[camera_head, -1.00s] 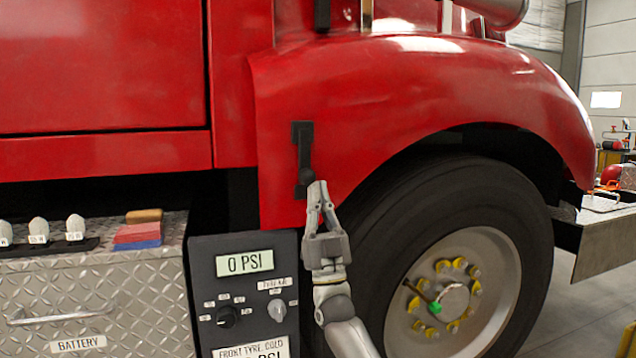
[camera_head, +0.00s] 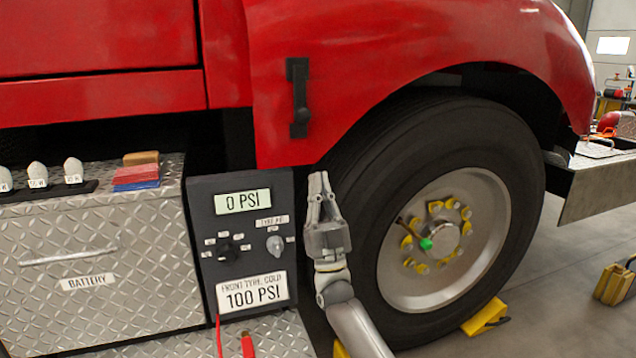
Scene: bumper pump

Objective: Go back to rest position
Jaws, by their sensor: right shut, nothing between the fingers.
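My right gripper (camera_head: 319,184) is shut and empty, pointing up in front of the black front tyre (camera_head: 355,190). It is apart from the black latch handle (camera_head: 299,98), which is on the red fender (camera_head: 420,50) above and to the left of it. A dark pump panel (camera_head: 205,262) stands left of the gripper, with a display (camera_head: 237,202) reading 0 PSI, two knobs and a label (camera_head: 252,293) reading FRONT TYRE COLD 100 PSI. My left gripper is not in view.
A diamond-plate battery box (camera_head: 150,300) is at the left, with labelled white pieces and red and blue blocks (camera_head: 136,177) on top. A yellow wheel chock (camera_head: 484,318) lies by the tyre. A metal step (camera_head: 600,188) juts out at right. Open floor (camera_head: 560,300) lies at lower right.

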